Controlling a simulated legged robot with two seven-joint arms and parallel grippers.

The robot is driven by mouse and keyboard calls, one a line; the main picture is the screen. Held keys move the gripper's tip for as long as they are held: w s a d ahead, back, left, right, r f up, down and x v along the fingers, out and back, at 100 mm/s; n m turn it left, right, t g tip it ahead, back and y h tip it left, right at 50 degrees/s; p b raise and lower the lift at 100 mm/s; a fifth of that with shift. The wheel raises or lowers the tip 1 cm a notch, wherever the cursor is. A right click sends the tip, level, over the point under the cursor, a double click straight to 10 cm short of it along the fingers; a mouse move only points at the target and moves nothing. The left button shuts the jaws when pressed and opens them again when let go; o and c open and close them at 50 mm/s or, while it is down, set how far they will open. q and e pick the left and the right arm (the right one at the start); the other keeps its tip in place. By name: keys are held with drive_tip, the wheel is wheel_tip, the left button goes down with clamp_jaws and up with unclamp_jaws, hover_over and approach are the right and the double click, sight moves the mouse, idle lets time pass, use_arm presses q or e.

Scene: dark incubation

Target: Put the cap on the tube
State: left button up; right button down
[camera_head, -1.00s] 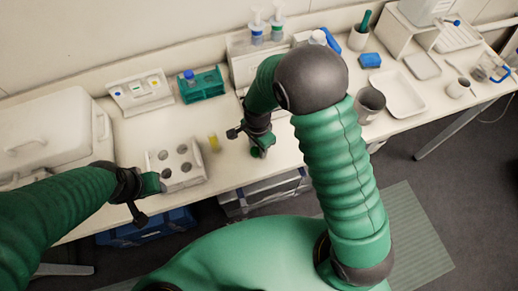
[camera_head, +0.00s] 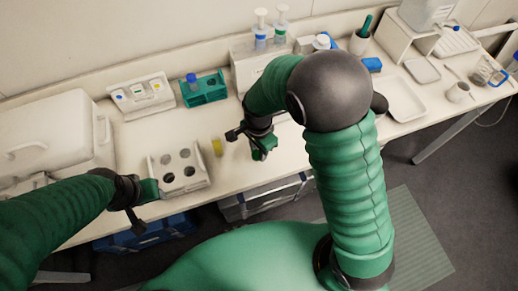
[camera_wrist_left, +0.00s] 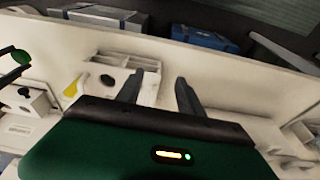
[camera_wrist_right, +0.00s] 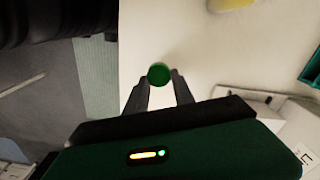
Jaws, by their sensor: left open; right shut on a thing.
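A small green cap (camera_wrist_right: 159,74) is between the fingertips of my right gripper (camera_wrist_right: 160,84), which is shut on it. In the head view my right gripper (camera_head: 263,148) is over the bench, right of a small yellow tube (camera_head: 217,147). The tube appears upright beside the white rack, and its edge shows at the top of the right wrist view (camera_wrist_right: 232,3). My left gripper (camera_wrist_left: 158,88) is open and empty, with the rack beyond its fingers. In the head view it is at the rack's left front, with its fingertips hidden. The left wrist view also shows the green cap (camera_wrist_left: 20,57).
The white rack (camera_head: 179,187) has several dark holes. A teal rack (camera_head: 205,96) holds a blue-capped tube (camera_head: 191,80). A white box (camera_head: 60,130) stands at left, and pump bottles (camera_head: 261,30) stand behind my right arm. Bare bench lies behind the yellow tube.

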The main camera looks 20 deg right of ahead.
drive_tip(key=s, duration=0.4)
drive_tip(key=shift+s+r+b, duration=0.1)
drive_tip(key=shift+s+b, duration=0.1)
drive_tip(key=shift+b, duration=0.1)
use_arm(q)
drive_tip(key=f+b, duration=0.5)
drive_tip(key=f, duration=0.1)
drive_tip(key=shift+s+d+f+b, duration=0.2)
drive_tip(key=shift+d+f+b, duration=0.05)
drive_tip(key=shift+d+b, duration=0.15)
drive_tip(key=shift+a+f, duration=0.15)
drive_tip(key=shift+f, duration=0.15)
drive_tip(key=shift+w+a+f+b, duration=0.1)
drive_tip(key=shift+a+f+b, duration=0.05)
drive_tip(key=shift+a+b, duration=0.15)
use_arm(e)
drive_tip(key=s+r, duration=0.1)
drive_tip(key=s, duration=0.9)
drive_tip(key=shift+d, duration=0.45)
use_arm(q)
drive_tip(key=shift+d, duration=0.3)
use_arm(e)
drive_tip(key=shift+d, duration=0.25)
